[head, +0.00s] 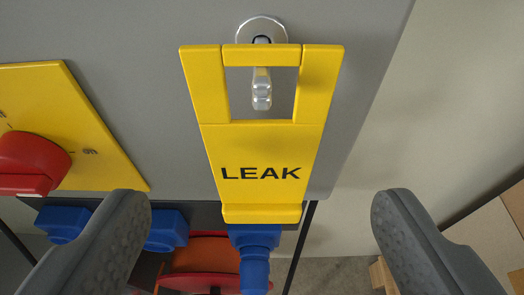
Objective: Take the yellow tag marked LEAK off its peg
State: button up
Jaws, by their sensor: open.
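The yellow tag (262,150) marked LEAK hangs from a metal peg (261,88) on a grey panel, at the upper middle of the head view. The peg shows through the rectangular opening near the top of the tag, and the tag's top bar crosses in front of the peg's round base. My gripper (261,225) is open, with one dark grey finger at the lower left and one at the lower right. The fingers are wide apart, with the lower end of the tag between them in the picture. They do not appear to touch the tag.
A yellow plate (95,125) with a red knob (32,160) is on the panel at left. Blue fittings (255,255) and a red round part (215,282) show below the panel. Cardboard boxes (490,240) stand at the lower right.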

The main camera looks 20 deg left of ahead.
aim_at(264, 146)
jog(key=x, duration=0.4)
jog(key=shift+w+r+b, duration=0.25)
jog(key=shift+b, duration=0.15)
jog(key=shift+w+a+f, duration=0.15)
jog(key=shift+w+f, duration=0.1)
jog(key=shift+w, duration=0.25)
jog(key=shift+c, duration=0.3)
jog(key=c, duration=1)
